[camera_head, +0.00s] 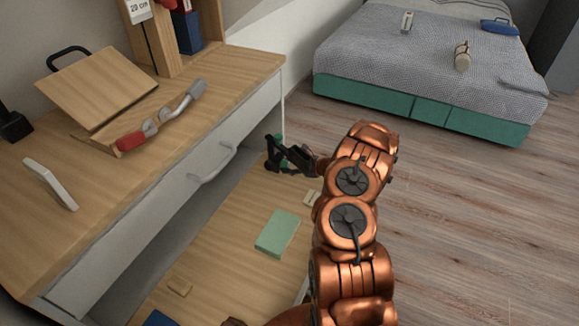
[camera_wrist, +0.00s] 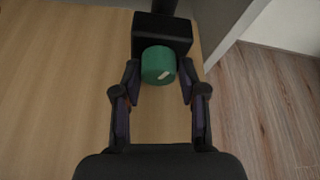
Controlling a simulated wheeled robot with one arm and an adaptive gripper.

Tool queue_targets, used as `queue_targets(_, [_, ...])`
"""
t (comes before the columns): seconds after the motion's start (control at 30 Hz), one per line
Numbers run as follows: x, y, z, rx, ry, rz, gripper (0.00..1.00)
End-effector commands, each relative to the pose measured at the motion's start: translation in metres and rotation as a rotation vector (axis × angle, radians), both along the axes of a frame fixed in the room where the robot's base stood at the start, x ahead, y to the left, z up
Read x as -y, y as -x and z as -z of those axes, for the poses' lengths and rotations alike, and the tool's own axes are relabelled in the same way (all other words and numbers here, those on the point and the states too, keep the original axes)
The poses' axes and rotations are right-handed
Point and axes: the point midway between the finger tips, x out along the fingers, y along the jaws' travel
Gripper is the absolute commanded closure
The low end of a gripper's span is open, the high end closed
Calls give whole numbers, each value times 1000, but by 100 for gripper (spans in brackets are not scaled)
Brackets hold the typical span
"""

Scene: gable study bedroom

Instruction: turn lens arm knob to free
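A green round knob (camera_wrist: 158,66) with a short pale mark on its face shows in the wrist view. The mark slants up to the right. The knob sits in front of a black block (camera_wrist: 161,33) with a dark post above it. My gripper (camera_wrist: 159,80) has one finger on each side of the knob, close to it; I cannot tell whether they touch it. In the head view my gripper (camera_head: 283,155) is at the far end of the low wooden surface, partly hiding the black fixture and a bit of green (camera_head: 280,139).
The low wooden surface (camera_head: 225,270) carries a green book (camera_head: 277,233) and small pale blocks. The desk (camera_head: 90,180) with its drawer handle (camera_head: 214,165) stands to the left. A bed (camera_head: 420,60) is at the back right. The floor to the right is clear.

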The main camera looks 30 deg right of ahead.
Motion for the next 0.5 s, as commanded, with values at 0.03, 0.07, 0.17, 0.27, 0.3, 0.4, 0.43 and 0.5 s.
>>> queue_targets(0.03, [0,0,0,0,0,-1,50])
queue_targets(0.07, [0,0,0,0,0,-1,47])
queue_targets(0.17, [0,0,0,-1,-1,-1,38])
queue_targets(0.27, [-1,0,0,-1,-1,-1,38])
queue_targets(0.3, [-1,0,0,-1,-1,-1,38])
queue_targets(0.4, [0,1,0,-1,-1,-1,38])
queue_targets(0.43, [0,1,0,-1,-1,-1,38])
queue_targets(0.5, [1,3,-1,-1,-1,-1,38])
